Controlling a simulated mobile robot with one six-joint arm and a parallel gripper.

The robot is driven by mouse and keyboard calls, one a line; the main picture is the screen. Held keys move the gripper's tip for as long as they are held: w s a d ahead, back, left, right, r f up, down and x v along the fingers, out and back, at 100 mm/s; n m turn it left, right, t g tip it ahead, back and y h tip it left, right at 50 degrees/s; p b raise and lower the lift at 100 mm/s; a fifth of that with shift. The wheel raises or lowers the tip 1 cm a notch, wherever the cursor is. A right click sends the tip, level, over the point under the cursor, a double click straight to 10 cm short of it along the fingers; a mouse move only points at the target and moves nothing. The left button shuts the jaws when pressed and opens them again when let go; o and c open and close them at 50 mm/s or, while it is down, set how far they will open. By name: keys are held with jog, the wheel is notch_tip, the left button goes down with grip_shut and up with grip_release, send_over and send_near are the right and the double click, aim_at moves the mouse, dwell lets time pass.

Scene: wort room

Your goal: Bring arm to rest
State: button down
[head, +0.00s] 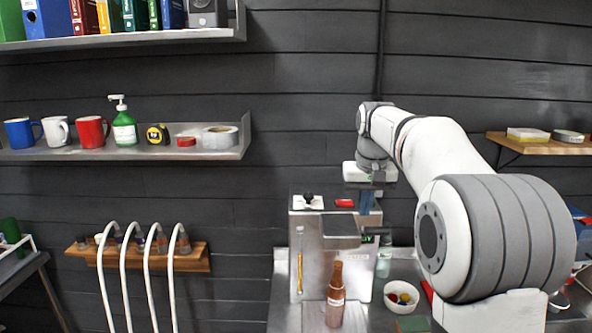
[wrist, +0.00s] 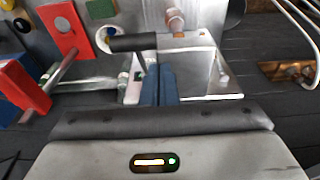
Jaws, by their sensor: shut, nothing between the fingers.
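My gripper (wrist: 160,86) shows in the wrist view with its dark blue fingers together and nothing between them. In the head view my arm reaches from the right, and my gripper (head: 368,200) points down over the steel machine (head: 322,268) on the bench. Whether the fingers touch the machine I cannot tell. The machine's steel top also shows beyond the fingers in the wrist view (wrist: 208,84).
A brown bottle (head: 336,295) stands in front of the machine. A white bowl (head: 401,297) with coloured items and a greenish bottle (head: 384,258) stand to its right. White curved hoses (head: 148,270) stand at the left. A wall shelf (head: 215,150) holds mugs.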

jog(key=s+f+b, duration=0.2)
jog(key=s+f, duration=0.4)
jog(key=s, duration=0.4)
jog(key=s+f+t+b, duration=0.1)
jog(key=s+f+b, duration=0.1)
jog(key=s+f, duration=0.5)
jog(key=s+f+b, duration=0.3)
jog(key=s+f, duration=0.4)
jog(key=s, duration=0.7)
jog(key=shift+s+a, duration=0.35)
jog(key=c, duration=2.2)
grip_release()
